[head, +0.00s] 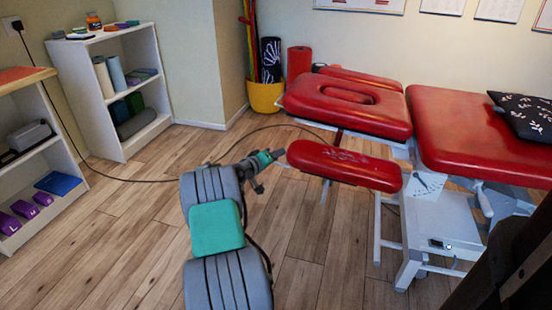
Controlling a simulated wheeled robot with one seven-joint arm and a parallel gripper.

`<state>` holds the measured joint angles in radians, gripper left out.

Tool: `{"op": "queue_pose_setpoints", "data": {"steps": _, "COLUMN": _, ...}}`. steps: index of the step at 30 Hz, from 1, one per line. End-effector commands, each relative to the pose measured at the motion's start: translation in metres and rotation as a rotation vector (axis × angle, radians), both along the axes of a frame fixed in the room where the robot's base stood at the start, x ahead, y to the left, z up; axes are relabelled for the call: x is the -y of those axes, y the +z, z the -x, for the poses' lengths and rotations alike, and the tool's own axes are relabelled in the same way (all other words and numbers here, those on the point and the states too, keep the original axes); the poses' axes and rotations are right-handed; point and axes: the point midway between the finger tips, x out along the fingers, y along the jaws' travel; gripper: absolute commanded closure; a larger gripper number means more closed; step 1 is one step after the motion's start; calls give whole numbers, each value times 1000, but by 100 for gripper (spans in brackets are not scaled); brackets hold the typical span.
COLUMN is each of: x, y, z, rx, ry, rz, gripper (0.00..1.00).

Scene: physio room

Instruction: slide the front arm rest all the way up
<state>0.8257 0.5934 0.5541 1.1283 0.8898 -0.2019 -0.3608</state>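The front arm rest (345,165) is a red padded bar on the near side of the treatment table's head end. It sits lower than the red head section (345,105), which has an oval face opening. A thin metal support (326,190) shows below its left part. My gripper (278,156) is at the left end of the front arm rest, very close to it. I cannot tell whether they touch. The fingers are small and dark here, so whether they are open or shut is unclear.
The table's red main section (470,135) carries a dark patterned pillow (525,115). Its white base (440,225) stands at the right. The far arm rest (360,77) lies behind the head section. A cable (150,180) crosses the wooden floor. White shelves (115,95) stand at the left.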

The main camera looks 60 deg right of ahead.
Motion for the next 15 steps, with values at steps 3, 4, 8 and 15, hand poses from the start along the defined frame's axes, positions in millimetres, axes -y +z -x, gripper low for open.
{"op": "queue_pose_setpoints", "data": {"steps": 3, "x": 0, "y": 1, "z": 0, "rx": 0, "ry": 0, "rz": 0, "gripper": 69}}
{"op": "queue_pose_setpoints", "data": {"steps": 4, "x": 0, "y": 1, "z": 0, "rx": 0, "ry": 0, "rz": 0, "gripper": 72}}
{"op": "queue_pose_setpoints", "data": {"steps": 8, "x": -1, "y": 1, "z": 0, "rx": 0, "ry": 1, "rz": -1, "gripper": 82}}
{"op": "queue_pose_setpoints", "data": {"steps": 15, "x": -1, "y": 0, "z": -1, "rx": 1, "ry": 2, "rz": -1, "gripper": 100}}
